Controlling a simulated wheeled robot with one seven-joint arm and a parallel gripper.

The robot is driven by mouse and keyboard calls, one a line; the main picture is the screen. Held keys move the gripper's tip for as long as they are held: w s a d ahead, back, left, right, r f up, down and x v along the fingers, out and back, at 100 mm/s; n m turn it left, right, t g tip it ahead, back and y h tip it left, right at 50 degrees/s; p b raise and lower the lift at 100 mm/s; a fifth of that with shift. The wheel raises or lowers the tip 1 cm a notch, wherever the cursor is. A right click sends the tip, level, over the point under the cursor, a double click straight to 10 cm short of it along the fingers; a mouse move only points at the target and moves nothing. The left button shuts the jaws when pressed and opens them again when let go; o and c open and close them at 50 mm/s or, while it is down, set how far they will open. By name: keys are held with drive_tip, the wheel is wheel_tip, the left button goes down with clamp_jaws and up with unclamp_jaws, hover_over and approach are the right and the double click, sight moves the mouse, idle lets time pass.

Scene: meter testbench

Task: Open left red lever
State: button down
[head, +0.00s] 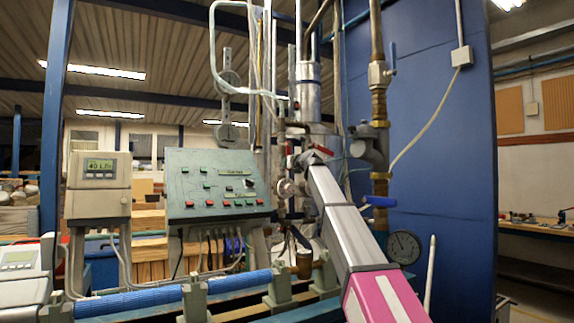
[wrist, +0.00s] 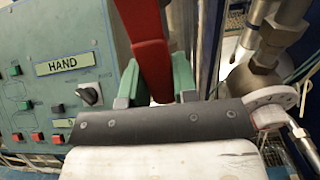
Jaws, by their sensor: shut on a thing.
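A red lever (wrist: 148,40) runs down from the top of the wrist view and passes between the two green fingers of my gripper (wrist: 156,82). My gripper is shut on it. The lever's lower end is hidden by the dark edge of the gripper body. In the head view my arm reaches up to the pipework beside the control panel, and the gripper (head: 297,162) is small there. A small red part (head: 289,150) shows at its tip. I cannot tell the lever's angle clearly there.
A green control panel (head: 215,182) with several buttons stands left of the gripper; its HAND label (wrist: 66,64) is close in the wrist view. Metal pipes and a valve (head: 378,75) with a blue handle rise to the right. A round gauge (head: 403,247) sits lower right.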

drive_tip(key=shift+s, duration=0.1)
drive_tip(key=c, duration=0.9)
unclamp_jaws()
drive_tip(key=v, duration=1)
drive_tip(key=shift+s+d, duration=0.2)
drive_tip(key=shift+s, duration=0.15)
